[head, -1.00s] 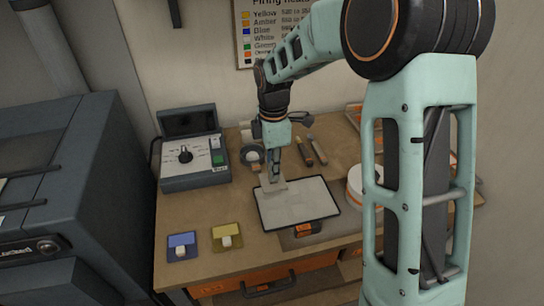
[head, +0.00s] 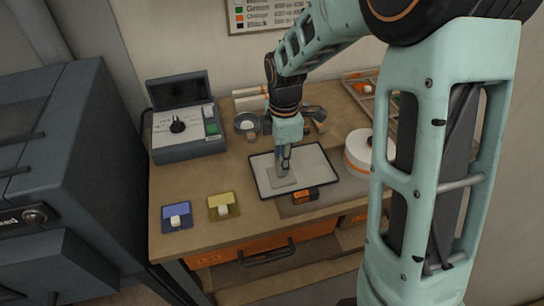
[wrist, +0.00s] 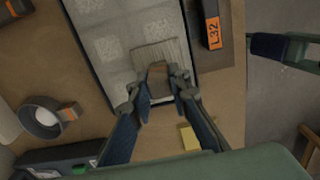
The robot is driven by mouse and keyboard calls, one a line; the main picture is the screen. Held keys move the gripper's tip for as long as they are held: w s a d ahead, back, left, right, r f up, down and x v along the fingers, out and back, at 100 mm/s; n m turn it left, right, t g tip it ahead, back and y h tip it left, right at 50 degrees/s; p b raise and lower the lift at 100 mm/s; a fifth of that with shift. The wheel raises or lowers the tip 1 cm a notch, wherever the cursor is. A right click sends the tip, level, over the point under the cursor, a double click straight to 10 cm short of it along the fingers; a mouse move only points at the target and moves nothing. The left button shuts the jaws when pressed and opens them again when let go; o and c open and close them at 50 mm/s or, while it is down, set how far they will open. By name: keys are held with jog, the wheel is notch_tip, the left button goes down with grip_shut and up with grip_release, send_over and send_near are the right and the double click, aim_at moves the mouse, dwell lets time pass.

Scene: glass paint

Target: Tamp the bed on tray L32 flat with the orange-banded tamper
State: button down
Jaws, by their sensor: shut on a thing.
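The tray (head: 331,162) is a dark-rimmed rectangle on the bench with a pale bed (head: 306,162). The orange L32 label (wrist: 213,33) is on a dark block beside its front edge. My gripper (head: 284,164) is shut on the tamper (head: 282,184), a square, flat plate with an upright handle. The plate is over the front part of the bed, left of the middle, and looks flat on it; contact is hard to confirm. In the wrist view the tamper's plate (wrist: 150,52) shows beyond my fingers, and the bed has paler square patches.
A control box (head: 186,130) stands at the back left. Bare bench lies left of the tray.

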jog(key=w+d, duration=0.1)
jog(key=d, duration=0.2)
jog(key=w+d+p, duration=0.1)
jog(key=d, duration=0.2)
jog(key=w+d+p, duration=0.1)
jog(key=d, duration=0.3)
jog(key=shift+f, duration=0.15)
jog(key=shift+f, duration=0.1)
jog(key=shift+f, duration=0.15)
jog(key=shift+f+b, duration=0.3)
jog(key=shift+b, duration=0.05)
dwell(1.0)
jog(key=shift+s, duration=0.1)
jog(key=shift+r+p, duration=0.95)
jog(key=shift+r, duration=0.2)
